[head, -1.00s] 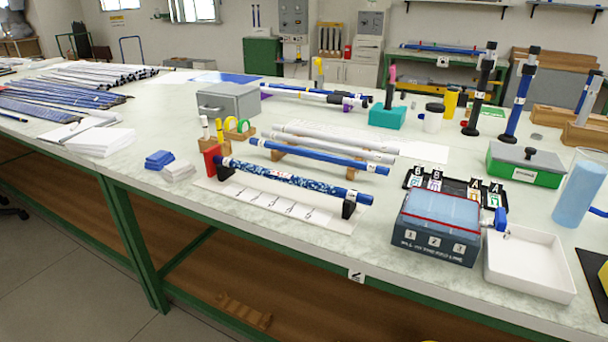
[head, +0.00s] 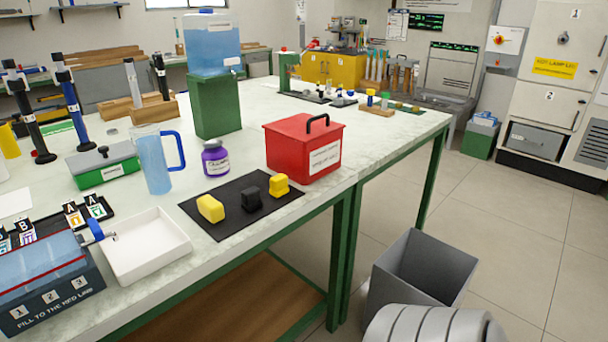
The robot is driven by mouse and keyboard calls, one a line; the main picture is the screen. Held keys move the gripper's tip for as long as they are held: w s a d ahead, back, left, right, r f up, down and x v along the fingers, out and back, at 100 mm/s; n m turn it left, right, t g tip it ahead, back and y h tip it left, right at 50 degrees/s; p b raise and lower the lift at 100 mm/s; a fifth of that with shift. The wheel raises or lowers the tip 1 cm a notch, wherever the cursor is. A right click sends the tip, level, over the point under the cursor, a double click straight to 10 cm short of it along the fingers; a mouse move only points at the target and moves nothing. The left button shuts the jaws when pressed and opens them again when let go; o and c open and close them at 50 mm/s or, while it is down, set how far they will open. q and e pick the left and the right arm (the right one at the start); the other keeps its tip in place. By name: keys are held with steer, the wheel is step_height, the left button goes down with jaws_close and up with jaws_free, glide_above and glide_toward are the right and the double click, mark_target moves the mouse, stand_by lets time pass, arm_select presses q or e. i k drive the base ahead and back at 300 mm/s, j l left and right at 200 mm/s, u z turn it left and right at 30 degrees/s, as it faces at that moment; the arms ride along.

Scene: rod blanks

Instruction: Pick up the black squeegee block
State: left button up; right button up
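The black squeegee block (head: 251,199) lies on a dark mat (head: 227,224) near the front edge of the table in the head view. It sits between two yellow blocks, one on its left (head: 210,208) and one on its right (head: 279,185). It is small and dark, so it stands out little from the mat. Neither of my grippers shows in the head view.
A red box (head: 304,148) with a black handle stands behind the mat to the right. A purple jar (head: 215,158), a blue pitcher (head: 155,165) and a white tray (head: 146,246) stand nearby. A grey bin (head: 418,270) stands on the floor at the table's front.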

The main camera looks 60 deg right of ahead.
mark_target(251, 198)
steer(key=z, duration=1.5)
